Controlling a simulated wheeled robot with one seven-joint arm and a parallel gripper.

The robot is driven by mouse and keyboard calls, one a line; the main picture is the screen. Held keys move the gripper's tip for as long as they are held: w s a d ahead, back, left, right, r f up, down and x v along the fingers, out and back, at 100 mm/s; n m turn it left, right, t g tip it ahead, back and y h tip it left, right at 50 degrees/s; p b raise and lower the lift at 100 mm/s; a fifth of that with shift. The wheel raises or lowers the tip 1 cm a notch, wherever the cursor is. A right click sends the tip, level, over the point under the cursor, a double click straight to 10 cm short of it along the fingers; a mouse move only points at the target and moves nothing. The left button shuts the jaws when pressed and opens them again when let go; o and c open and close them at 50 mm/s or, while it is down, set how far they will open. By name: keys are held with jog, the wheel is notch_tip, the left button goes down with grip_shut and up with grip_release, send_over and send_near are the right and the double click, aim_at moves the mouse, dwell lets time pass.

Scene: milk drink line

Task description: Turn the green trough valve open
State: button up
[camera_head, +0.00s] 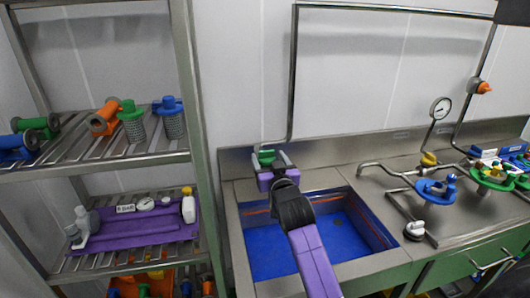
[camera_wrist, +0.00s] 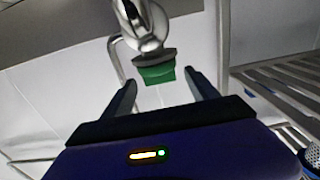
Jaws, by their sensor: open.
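The green trough valve (camera_head: 266,156) sits at the lower end of a metal pipe behind the sink's back left corner. In the wrist view its green handle (camera_wrist: 157,74) hangs below a shiny metal fitting (camera_wrist: 142,25). My gripper (camera_head: 272,163) is open in front of the valve. In the wrist view my gripper (camera_wrist: 163,88) has its two fingers spread, one on each side of the green handle. The fingers look apart from the handle. How deep the handle lies between them is hard to tell.
A blue-lined sink (camera_head: 272,253) lies below my arm. A rack (camera_head: 187,120) with fittings stands at the left. A pressure gauge (camera_head: 440,108), a blue handwheel (camera_head: 436,189) and a green handwheel (camera_head: 494,178) are on the right counter. The pipe (camera_head: 293,80) rises by the wall.

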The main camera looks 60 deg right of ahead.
aim_at(267, 155)
jog(key=shift+x, duration=1.65)
jog(key=c, duration=1.4)
